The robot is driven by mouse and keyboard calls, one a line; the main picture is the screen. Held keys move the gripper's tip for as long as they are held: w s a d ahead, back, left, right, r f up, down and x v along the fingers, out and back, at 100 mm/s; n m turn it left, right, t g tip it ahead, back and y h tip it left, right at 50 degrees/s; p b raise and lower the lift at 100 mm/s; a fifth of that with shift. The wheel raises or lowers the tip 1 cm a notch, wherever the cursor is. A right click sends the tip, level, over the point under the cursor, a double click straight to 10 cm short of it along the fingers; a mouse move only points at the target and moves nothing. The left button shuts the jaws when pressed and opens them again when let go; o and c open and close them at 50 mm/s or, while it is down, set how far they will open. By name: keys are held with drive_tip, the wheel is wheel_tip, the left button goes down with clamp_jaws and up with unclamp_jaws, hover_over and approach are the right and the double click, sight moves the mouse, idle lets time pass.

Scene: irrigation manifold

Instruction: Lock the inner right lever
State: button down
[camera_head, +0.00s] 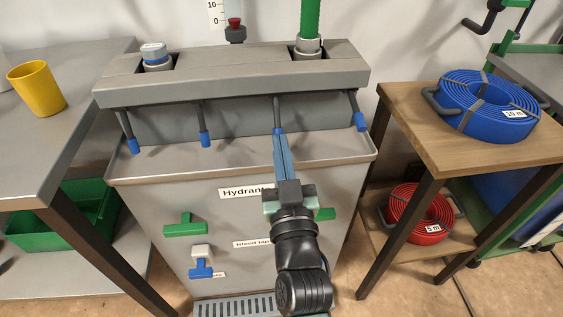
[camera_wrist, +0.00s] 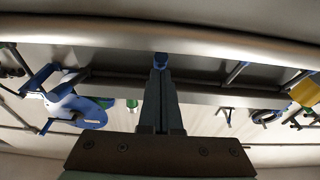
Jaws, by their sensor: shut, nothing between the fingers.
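The inner right lever (camera_head: 277,108) is a thin dark rod with a blue tip, hanging down from the grey manifold (camera_head: 230,72). My gripper (camera_head: 279,139) is shut, its slim fingers pointing up at the lever's blue tip from the front. In the wrist view the blue tip (camera_wrist: 161,60) shows right at the ends of my fingers (camera_wrist: 160,75). I cannot tell whether they touch. The outer right lever (camera_head: 358,110), inner left lever (camera_head: 203,125) and outer left lever (camera_head: 128,132) also hang down with blue tips.
The grey cabinet front below carries green (camera_head: 185,225) and blue (camera_head: 201,268) tap handles. A wooden table (camera_head: 405,115) with a coiled blue hose (camera_head: 487,103) stands at right. A grey bench (camera_head: 70,115) with a yellow cup (camera_head: 37,88) stands at left.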

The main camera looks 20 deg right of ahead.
drive_tip(key=shift+w+f+t+b, duration=0.35)
drive_tip(key=shift+f+t+b, duration=0.35)
drive_tip(key=shift+b, duration=2.2)
drive_tip(key=shift+w+d+f+b, duration=0.15)
drive_tip(key=shift+w+f+b, duration=0.1)
drive_tip(key=shift+w+b, duration=0.15)
drive_tip(key=shift+s+r, duration=0.1)
